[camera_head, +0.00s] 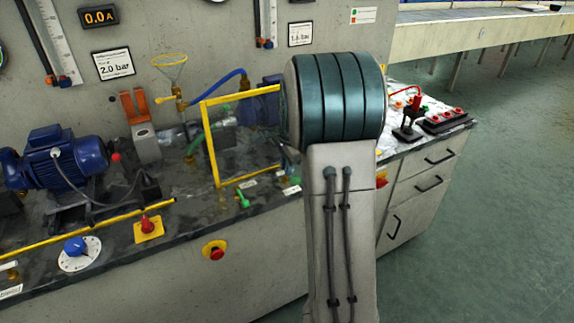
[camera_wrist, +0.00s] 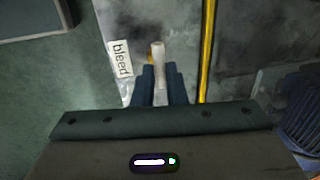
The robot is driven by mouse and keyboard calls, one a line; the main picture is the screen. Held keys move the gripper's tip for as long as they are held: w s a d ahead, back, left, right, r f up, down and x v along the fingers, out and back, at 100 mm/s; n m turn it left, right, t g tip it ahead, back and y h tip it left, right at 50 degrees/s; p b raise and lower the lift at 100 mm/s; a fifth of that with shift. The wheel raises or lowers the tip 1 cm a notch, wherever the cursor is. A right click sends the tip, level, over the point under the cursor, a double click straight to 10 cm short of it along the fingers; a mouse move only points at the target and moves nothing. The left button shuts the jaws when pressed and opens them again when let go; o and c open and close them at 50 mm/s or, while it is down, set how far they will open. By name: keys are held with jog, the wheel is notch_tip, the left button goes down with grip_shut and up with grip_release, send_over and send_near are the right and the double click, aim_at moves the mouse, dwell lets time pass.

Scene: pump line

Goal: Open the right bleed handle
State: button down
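In the wrist view a pale upright handle (camera_wrist: 158,50) stands beside a white label reading "bleed" (camera_wrist: 120,59). My gripper (camera_wrist: 161,72) has its two dark blue fingers on either side of this handle, with the handle's tip reaching past the fingertips. The gap is about as wide as the handle; whether the fingers press on it is unclear. In the head view my arm hides the gripper and much of the bench behind it. A small green handle (camera_head: 243,199) with a white tag shows left of my arm.
A yellow frame (camera_head: 212,146) stands just left of my arm, and a yellow bar (camera_wrist: 207,50) runs close right of the fingers in the wrist view. A blue pump (camera_head: 65,160), a red knob on a yellow plate (camera_head: 148,228) and an emergency stop (camera_head: 215,251) lie further left.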

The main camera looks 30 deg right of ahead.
jog(key=shift+n, duration=0.4)
jog(key=n+y+p, duration=0.1)
jog(key=n, duration=0.2)
jog(key=shift+w+d+r+n, duration=0.1)
jog(key=shift+n, duration=0.2)
jog(key=n, duration=0.4)
jog(key=shift+w+n+g+y+p, duration=0.15)
jog(key=shift+n+g+y+p, duration=0.15)
jog(key=shift+p, duration=0.1)
jog(key=n+p, duration=0.1)
jog(key=n, duration=0.3)
jog(key=shift+w+g, duration=0.15)
jog(key=shift+g, duration=0.25)
jog(key=n+p, duration=0.1)
jog(key=n, duration=0.3)
jog(key=shift+w+n+g+y, duration=0.1)
jog(key=shift+n+g+y, duration=0.2)
jog(key=shift+g, duration=0.1)
jog(key=shift+n, duration=0.3)
jog(key=c, duration=1.5)
grip_release()
